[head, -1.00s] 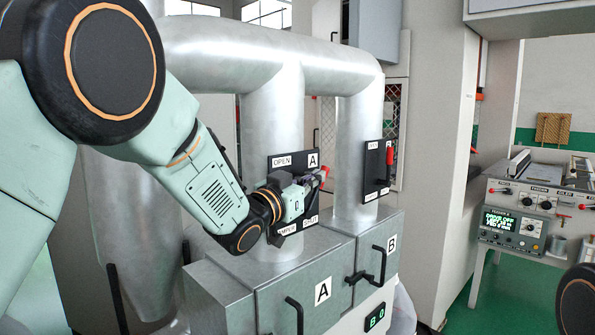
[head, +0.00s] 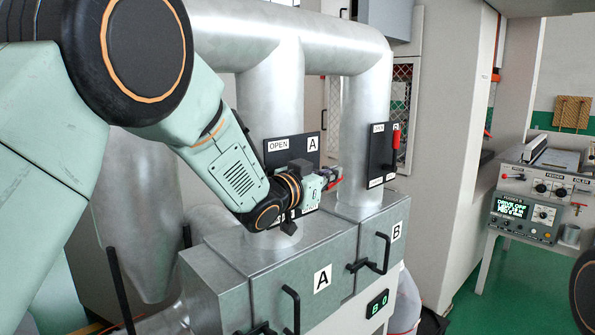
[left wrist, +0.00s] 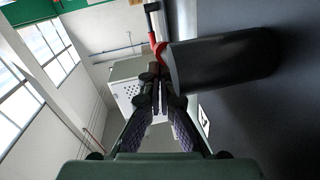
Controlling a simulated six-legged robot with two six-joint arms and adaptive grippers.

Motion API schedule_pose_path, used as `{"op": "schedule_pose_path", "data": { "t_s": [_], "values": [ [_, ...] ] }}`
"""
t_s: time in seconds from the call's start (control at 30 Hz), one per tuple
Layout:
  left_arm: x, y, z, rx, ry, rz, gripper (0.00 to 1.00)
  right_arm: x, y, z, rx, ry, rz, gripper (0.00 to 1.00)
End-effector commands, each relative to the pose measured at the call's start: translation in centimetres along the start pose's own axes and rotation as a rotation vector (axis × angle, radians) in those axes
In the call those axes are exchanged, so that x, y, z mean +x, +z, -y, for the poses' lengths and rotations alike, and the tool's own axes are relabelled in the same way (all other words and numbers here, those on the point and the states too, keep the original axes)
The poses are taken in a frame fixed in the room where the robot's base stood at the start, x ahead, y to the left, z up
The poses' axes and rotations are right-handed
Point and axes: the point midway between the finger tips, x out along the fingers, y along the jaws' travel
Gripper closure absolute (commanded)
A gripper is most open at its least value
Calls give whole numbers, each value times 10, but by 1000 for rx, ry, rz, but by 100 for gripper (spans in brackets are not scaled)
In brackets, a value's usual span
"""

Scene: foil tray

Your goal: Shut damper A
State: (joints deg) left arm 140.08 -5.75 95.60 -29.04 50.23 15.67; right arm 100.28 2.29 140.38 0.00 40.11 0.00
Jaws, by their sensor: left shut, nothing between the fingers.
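Damper A's black plate (head: 298,157) is on the left vertical duct, with an OPEN label and an A label at its top. In the left wrist view my gripper's fingers (left wrist: 158,90) are shut and empty. Just past the tips are a red lever part (left wrist: 160,46) and a thick dark cylinder (left wrist: 222,60); contact is unclear.
Damper B's plate (head: 377,160), with an upright red handle (head: 396,143), is on the duct to the right. Below are metal boxes marked A (head: 322,279) and B with black handles. A control console (head: 525,205) stands at the right.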

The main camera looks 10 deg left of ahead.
Motion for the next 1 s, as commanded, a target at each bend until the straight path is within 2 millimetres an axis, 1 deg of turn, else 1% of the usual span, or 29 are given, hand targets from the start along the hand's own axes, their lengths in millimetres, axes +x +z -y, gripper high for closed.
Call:
{"op": "schedule_pose_path", "data": {
  "t_s": [0.03,0.3,1.0],
  "values": [
    [0,4,-1,-3,1,3,100,-2,0,0,0,0,0,100],
    [1,7,-1,-2,0,0,100,-4,0,0,0,0,0,100],
    [4,9,-2,-2,0,-1,100,-5,0,0,0,0,0,100]
  ]
}}
